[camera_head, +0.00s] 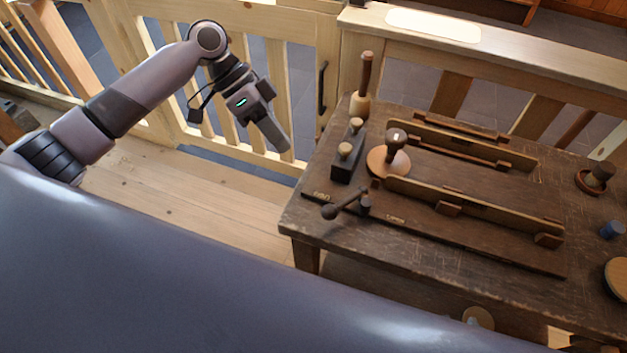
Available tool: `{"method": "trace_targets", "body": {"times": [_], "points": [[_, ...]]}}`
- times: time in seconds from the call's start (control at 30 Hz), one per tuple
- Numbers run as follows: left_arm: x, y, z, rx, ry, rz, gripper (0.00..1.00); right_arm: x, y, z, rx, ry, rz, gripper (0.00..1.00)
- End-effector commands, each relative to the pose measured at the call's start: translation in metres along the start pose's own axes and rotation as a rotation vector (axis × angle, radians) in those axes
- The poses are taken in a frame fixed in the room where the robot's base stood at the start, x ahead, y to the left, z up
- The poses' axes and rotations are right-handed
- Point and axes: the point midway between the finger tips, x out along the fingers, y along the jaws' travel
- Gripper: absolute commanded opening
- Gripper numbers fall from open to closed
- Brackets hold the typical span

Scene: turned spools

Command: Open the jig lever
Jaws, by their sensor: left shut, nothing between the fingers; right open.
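The jig (480,238) is a dark wooden board with upright rails, lying on the worn wooden table. Its lever (347,203) is a short dark bar near the board's front left corner. A round knob is at the lever's left end, and a dark pivot post at its right end. Small pale labels on the board lie on either side of the lever, too small to read. My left gripper (283,146) is shut and empty. It hangs in the air left of the table, apart from the lever. My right gripper is out of view.
A turned wooden spool on a round base (388,163) stands at the jig's left end. A dark block with two knobs (348,155) and a wooden-handled mallet (362,92) stand beside it. A slatted railing (300,100) runs behind. Small round pieces lie at the table's right.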

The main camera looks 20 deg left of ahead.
Motion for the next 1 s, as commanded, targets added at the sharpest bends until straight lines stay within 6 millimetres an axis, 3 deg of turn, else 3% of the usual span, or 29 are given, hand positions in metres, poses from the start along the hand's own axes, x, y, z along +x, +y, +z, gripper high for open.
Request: {"method": "trace_targets", "body": {"times": [0.17, 0.57, 0.8, 1.0], "points": [[0.016, 0.001, 0.0, -0.001, -0.002, 0.004, 0.0, -0.001, 0.0, -0.001, 0.0, 0.0, 0.0, 0.43], [0.099, 0.001, 0.0, 0.0, -0.002, 0.004, 0.0, -0.004, 0.0, -0.006, 0.0, 0.0, 0.0, 0.43], [0.109, 0.029, -0.003, 0.002, -0.002, 0.001, 0.0, -0.012, 0.0, -0.017, -0.001, 0.001, 0.0, 0.43], [0.113, 0.037, -0.003, 0.0, 0.0, 0.0, 0.0, -0.013, 0.0, -0.019, -0.001, 0.002, 0.0, 0.43]]}}
